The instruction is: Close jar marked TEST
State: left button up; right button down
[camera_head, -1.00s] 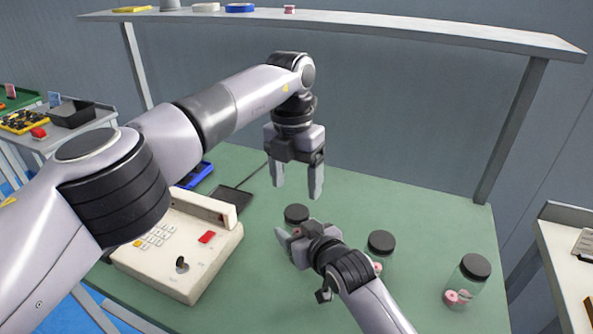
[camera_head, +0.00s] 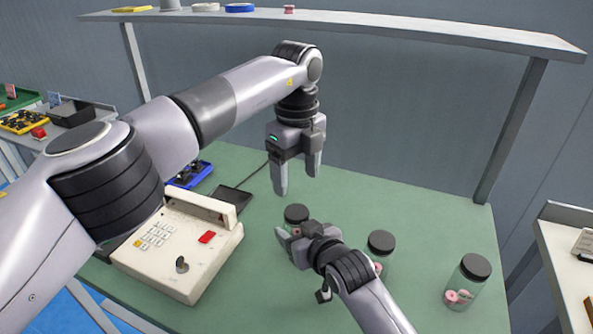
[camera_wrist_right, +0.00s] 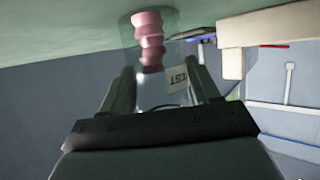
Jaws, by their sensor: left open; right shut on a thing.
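A clear jar with a black lid (camera_head: 296,213) stands on the green table, partly behind my right gripper. In the right wrist view the jar (camera_wrist_right: 157,82) sits upside down in the picture, with pink coils (camera_wrist_right: 150,40) inside and a label (camera_wrist_right: 187,83) reading "EST", its first letter hidden. My right gripper (camera_head: 287,243) is shut on this jar; its fingers (camera_wrist_right: 165,85) lie on both sides of it. How firmly the lid sits cannot be told. My left gripper (camera_head: 297,184) is open and empty, pointing down just above the lid.
Two other black-lidded jars stand to the right, one nearer (camera_head: 381,243) and one by the right edge (camera_head: 469,281). A cream winder with a keypad (camera_head: 180,248) is at left. A blue tray (camera_head: 190,175) is behind it. A shelf (camera_head: 350,20) spans the back.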

aim_at(297, 211)
dwell(0.4)
pick_arm(q)
jog(key=shift+f, duration=4)
